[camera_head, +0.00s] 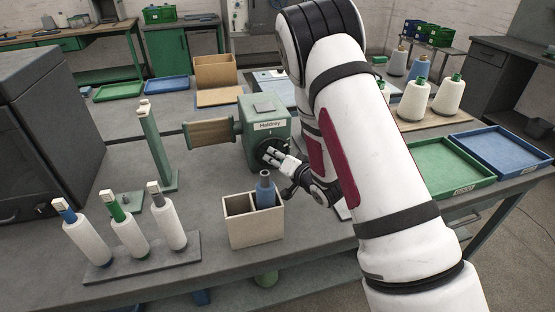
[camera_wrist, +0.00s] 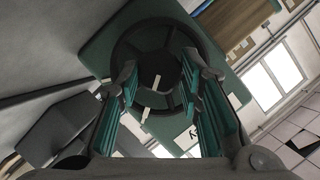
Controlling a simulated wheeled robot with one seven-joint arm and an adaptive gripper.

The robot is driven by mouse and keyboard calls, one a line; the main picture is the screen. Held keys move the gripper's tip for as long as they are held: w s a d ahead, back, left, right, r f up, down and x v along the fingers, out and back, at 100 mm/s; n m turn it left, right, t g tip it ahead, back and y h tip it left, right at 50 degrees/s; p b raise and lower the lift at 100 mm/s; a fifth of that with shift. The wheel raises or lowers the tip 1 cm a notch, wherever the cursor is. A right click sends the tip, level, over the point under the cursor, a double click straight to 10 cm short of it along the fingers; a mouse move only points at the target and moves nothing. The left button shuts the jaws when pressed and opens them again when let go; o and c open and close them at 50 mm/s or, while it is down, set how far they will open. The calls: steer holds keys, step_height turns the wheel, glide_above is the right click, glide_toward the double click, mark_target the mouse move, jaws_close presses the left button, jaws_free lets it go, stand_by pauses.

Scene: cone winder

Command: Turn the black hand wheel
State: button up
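The black hand wheel (camera_head: 268,150) sits on the front of the green winder box (camera_head: 262,118) labelled "Haldrey". My gripper (camera_head: 284,163) is right in front of the wheel and hides part of it. In the wrist view the wheel (camera_wrist: 140,52) is a dark ring with spokes and a hub, with pale marks near its middle. My gripper (camera_wrist: 160,85) has its two teal-padded fingers apart, one on each side of the hub, overlapping the wheel. I cannot tell whether the fingertips touch the wheel.
A divided wooden box (camera_head: 256,228) with a blue-grey bobbin stands close in front of the gripper. A rack (camera_head: 150,262) with several white cones is at the front left, and a green post (camera_head: 157,145) stands behind it. Green (camera_head: 450,164) and blue (camera_head: 505,150) trays lie to the right.

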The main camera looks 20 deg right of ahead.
steer(key=shift+c, duration=0.4)
steer(key=n, duration=0.1)
steer(key=n+h, duration=0.1)
steer(key=n, duration=0.1)
steer(key=shift+a+r+g+h+p, duration=0.15)
steer(key=shift+g+h+p, duration=0.15)
steer(key=shift+p, duration=0.05)
steer(key=n+h, duration=0.2)
steer(key=n, duration=0.1)
steer(key=shift+a, duration=0.15)
steer(key=shift+h, duration=0.3)
steer(key=o, duration=1.2)
steer(key=shift+c, duration=0.2)
step_height(320, 180, up, 10)
